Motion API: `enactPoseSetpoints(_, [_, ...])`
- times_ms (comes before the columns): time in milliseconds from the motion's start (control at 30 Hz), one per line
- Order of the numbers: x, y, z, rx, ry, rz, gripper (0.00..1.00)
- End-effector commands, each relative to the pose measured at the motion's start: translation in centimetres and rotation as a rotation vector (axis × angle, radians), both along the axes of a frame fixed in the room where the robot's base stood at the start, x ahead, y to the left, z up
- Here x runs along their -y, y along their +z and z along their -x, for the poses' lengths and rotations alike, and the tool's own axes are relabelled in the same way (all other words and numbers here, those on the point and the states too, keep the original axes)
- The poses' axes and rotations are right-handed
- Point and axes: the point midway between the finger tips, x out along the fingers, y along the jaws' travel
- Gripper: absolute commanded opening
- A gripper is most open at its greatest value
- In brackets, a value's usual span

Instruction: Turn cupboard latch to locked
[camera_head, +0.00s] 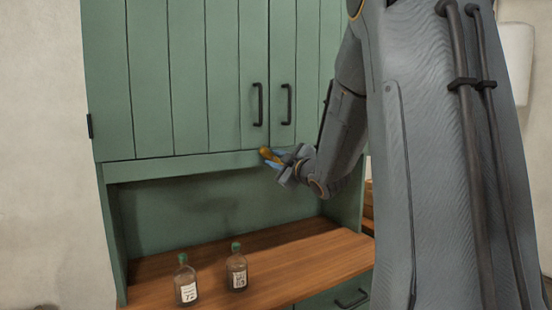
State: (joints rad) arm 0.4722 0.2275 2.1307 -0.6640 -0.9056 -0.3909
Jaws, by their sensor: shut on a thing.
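The green cupboard (184,75) has two plank doors, both closed, each with a black bar handle. A small brass-yellow latch (266,154) sits at the lower edge of the doors, just below the left handle. My gripper (275,160) is at the latch and shut on it, reaching in from the right. The gripper's fingers cover part of the latch, so its exact angle is hard to tell.
A drawer (340,297) with a black handle is under the counter.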

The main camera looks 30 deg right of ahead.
Motion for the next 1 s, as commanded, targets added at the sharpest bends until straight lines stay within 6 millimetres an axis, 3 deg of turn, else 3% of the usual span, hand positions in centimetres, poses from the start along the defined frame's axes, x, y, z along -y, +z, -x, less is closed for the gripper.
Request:
enactPoseSetpoints(600, [-0.06, 0.05, 0.05, -0.021, 0.001, -0.569, 0.0])
enactPoseSetpoints(1000, [-0.05, -0.02, 0.03, -0.029, 0.0, -0.799, 0.0])
